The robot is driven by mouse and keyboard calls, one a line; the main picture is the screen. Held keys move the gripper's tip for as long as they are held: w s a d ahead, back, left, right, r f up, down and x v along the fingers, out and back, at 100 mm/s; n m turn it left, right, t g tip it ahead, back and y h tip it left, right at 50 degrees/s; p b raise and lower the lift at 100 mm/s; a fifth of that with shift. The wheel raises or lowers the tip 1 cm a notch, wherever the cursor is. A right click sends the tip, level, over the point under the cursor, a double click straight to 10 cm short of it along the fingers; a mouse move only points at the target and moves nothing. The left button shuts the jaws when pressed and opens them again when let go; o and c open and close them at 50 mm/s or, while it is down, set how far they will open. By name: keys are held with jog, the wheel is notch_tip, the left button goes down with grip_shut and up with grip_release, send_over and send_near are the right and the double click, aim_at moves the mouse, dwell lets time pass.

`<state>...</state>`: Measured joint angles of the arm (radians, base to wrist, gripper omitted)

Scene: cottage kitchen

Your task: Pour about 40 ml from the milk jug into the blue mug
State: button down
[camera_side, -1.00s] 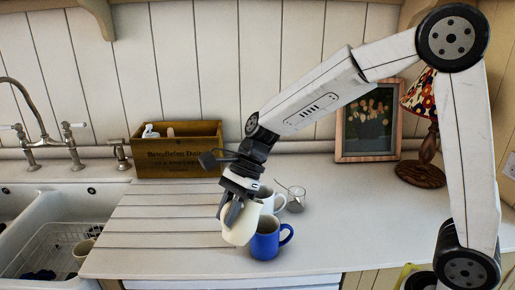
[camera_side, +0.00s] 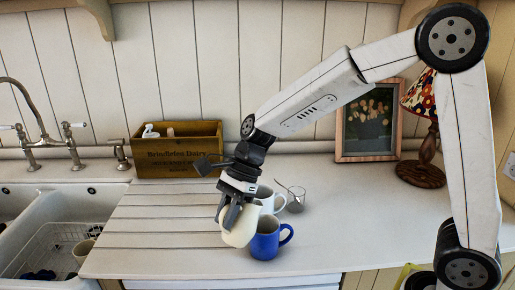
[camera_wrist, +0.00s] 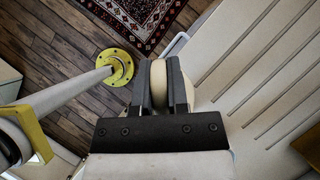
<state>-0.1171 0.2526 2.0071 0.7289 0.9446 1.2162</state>
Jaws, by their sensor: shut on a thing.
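The milk jug (camera_side: 240,228) is cream coloured and hangs in my gripper (camera_side: 231,213), which is shut on it. In the side view the jug is tilted, with its upper part close to the blue mug (camera_side: 264,243). The blue mug stands upright on the counter near its front edge, handle to the right. I cannot tell whether the jug touches the mug or whether milk flows. In the wrist view a cream part of the jug (camera_wrist: 158,84) sits between the two dark fingers; the blue mug is not visible there.
A white mug (camera_side: 268,198) and a clear glass with a spoon (camera_side: 296,199) stand just behind. A wooden box (camera_side: 180,158) is at the back. The sink (camera_side: 70,215) is on the left, with ribbed drainboard (camera_side: 150,222) beside it. A lamp (camera_side: 425,150) and framed picture (camera_side: 369,122) stand right.

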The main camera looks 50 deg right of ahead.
jog(key=shift+a+f+h, duration=0.8)
jog(key=shift+f+h, duration=0.15)
jog(key=shift+h, duration=0.15)
notch_tip(320, 180, down, 10)
jog(key=a+h, duration=0.1)
jog(key=h, duration=0.3)
jog(key=shift+w+a+r, duration=0.15)
jog(key=shift+w+a, duration=0.05)
jog(key=shift+a, duration=0.1)
jog(key=shift+r, duration=0.15)
